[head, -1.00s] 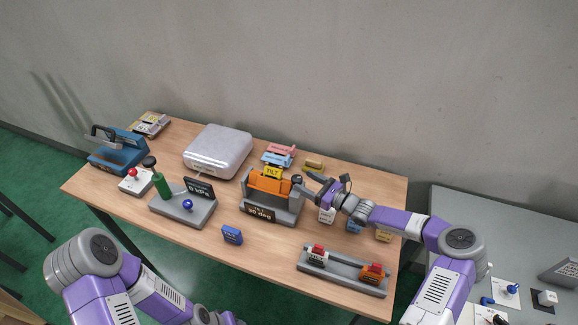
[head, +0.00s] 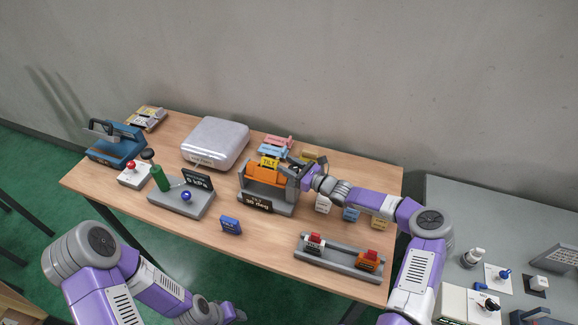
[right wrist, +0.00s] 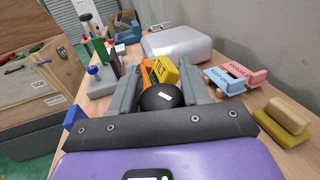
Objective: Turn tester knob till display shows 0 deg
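The tilt tester (head: 266,197) stands mid-table. It has an orange cradle, a yellow TILT sign (head: 269,162) and a dark front display (head: 255,203) with small text, seemingly about 30 deg. My right gripper (head: 299,171) is at the tester's right side and hides its knob in the head view. In the right wrist view the black round knob (right wrist: 160,96) lies between the two grey fingers (right wrist: 157,84). The fingers are spread on either side of it; firm contact is not clear. My left arm is low at the bottom edge, its gripper (head: 236,315) barely showing.
A pressure device (head: 180,203) with a green handle and blue ball stands left of the tester. A silver box (head: 216,143) is behind. A grey rail (head: 340,259) with two blocks lies front right. A blue block (head: 231,225) sits in front. Small labelled blocks stand right, below my arm.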

